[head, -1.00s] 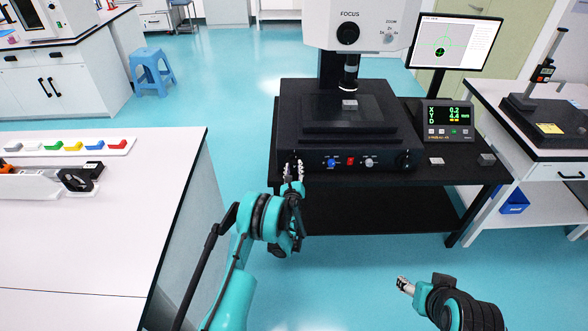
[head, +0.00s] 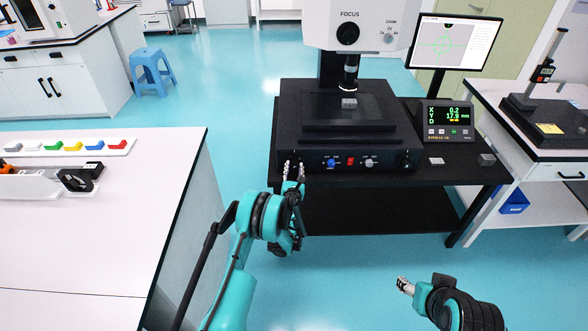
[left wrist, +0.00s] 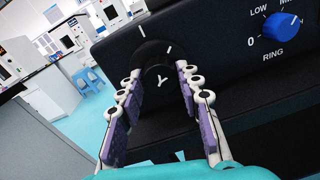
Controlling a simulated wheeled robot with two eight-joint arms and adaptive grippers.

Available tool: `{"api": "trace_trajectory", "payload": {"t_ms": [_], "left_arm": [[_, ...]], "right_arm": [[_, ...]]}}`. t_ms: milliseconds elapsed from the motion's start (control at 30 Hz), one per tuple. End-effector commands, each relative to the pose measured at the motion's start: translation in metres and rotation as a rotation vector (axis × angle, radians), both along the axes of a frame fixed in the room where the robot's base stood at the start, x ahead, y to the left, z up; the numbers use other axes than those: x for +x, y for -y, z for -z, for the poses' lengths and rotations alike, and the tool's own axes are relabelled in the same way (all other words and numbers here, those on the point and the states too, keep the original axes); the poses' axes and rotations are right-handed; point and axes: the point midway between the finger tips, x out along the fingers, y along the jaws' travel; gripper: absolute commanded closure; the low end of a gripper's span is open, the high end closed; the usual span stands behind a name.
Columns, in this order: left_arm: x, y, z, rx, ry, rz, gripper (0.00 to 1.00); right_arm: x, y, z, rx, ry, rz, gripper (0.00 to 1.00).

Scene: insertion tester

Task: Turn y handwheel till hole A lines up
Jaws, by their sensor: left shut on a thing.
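The Y handwheel is a dark knob marked "Y" (left wrist: 160,76) at the left of the machine's front panel. My left gripper (head: 294,170) is at that wheel; in the left wrist view its fingers (left wrist: 160,90) lie on both sides of the wheel, shut on it. On the monitor (head: 456,42) a green ring with crosshair shows mid-picture, and a black half-disc is cut off at the top edge, apart from the ring's centre. The readout (head: 447,121) seems to show X 0.2, Y 17.9 mm. My right gripper (head: 404,286) hangs empty, low at right.
The measuring machine's dark stage (head: 349,110) carries a small grey piece (head: 349,103) under the lens. A blue RING knob (left wrist: 281,25) sits right of the wheel. A white bench (head: 90,230) stands at left, and another table (head: 530,140) at right.

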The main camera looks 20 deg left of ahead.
Motion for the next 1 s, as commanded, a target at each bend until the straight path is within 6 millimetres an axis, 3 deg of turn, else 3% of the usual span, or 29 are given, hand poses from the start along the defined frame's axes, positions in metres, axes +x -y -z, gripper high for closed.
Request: {"api": "trace_trajectory", "payload": {"t_ms": [400,433,500,833,1000], "left_arm": [[0.000,0.000,0.000,0.006,-0.001,0.000,0.94],[0.000,0.000,0.000,0.006,-0.001,0.000,0.58],[0.000,0.000,0.000,0.006,-0.001,0.000,0.44],[0.000,0.000,-0.003,0.005,-0.001,0.000,0.44],[0.000,0.000,-0.026,0.005,-0.001,0.000,0.44]], "right_arm": [[0.000,0.000,0.000,0.000,0.000,0.000,0.44],[0.000,0.000,0.000,0.000,0.000,0.000,0.44],[0.000,0.000,0.000,0.000,0.000,0.000,0.44],[0.000,0.000,0.000,0.000,0.000,0.000,0.44],[0.000,0.000,0.000,0.000,0.000,0.000,0.44]]}}
